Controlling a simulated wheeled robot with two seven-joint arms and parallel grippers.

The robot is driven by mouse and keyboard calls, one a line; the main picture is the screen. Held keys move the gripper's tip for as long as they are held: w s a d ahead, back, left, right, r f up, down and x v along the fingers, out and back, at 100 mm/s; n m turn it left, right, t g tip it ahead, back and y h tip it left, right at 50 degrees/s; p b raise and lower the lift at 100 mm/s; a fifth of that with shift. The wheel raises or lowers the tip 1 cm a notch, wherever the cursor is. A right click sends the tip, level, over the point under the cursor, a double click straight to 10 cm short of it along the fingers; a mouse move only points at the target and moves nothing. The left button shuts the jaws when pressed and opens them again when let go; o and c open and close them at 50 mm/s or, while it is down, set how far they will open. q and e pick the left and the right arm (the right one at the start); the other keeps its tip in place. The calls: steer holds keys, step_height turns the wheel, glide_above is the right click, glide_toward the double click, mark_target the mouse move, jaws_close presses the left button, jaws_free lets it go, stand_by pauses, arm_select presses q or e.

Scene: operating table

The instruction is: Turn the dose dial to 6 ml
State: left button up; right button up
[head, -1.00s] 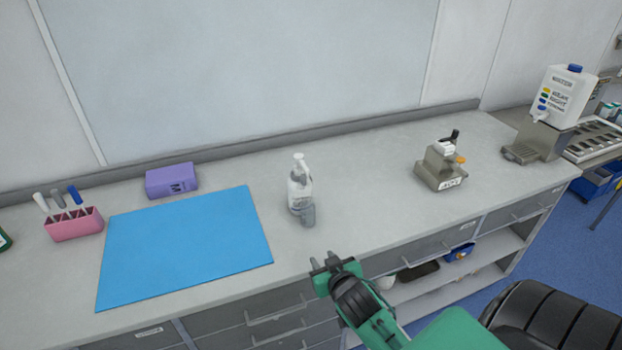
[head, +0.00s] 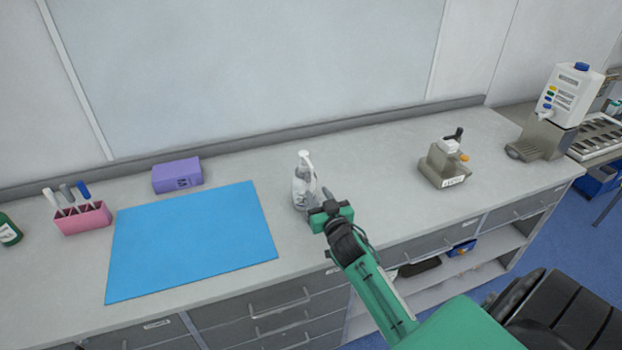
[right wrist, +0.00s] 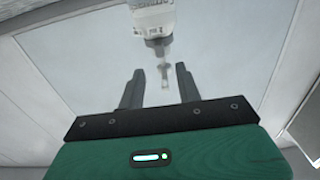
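A white bottle (head: 301,187) with a pale pump top stands upright near the middle of the counter, right of the blue mat. My right gripper (head: 322,208) is at its lower front right and covers part of it. In the right wrist view, the two dark fingers of my right gripper (right wrist: 158,88) are apart with nothing gripped between them. A white body with dark print (right wrist: 153,20), a grey neck and a clear tip appears beyond the fingertips, centred between them. A dose dial and its marks cannot be made out. My left gripper is not in view.
The blue mat (head: 190,243) lies left, with a purple box (head: 177,176) behind and a pink pen holder (head: 83,220) beside it. A grey device (head: 443,166) and a white dispenser (head: 570,95) stand right. The counter between bottle and device is clear.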

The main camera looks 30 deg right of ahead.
mark_target(309, 179)
steer(key=p+x, duration=0.1)
steer(key=x, duration=0.5)
steer(key=shift+w+d, duration=0.1)
steer(key=shift+w, duration=0.2)
jaws_close()
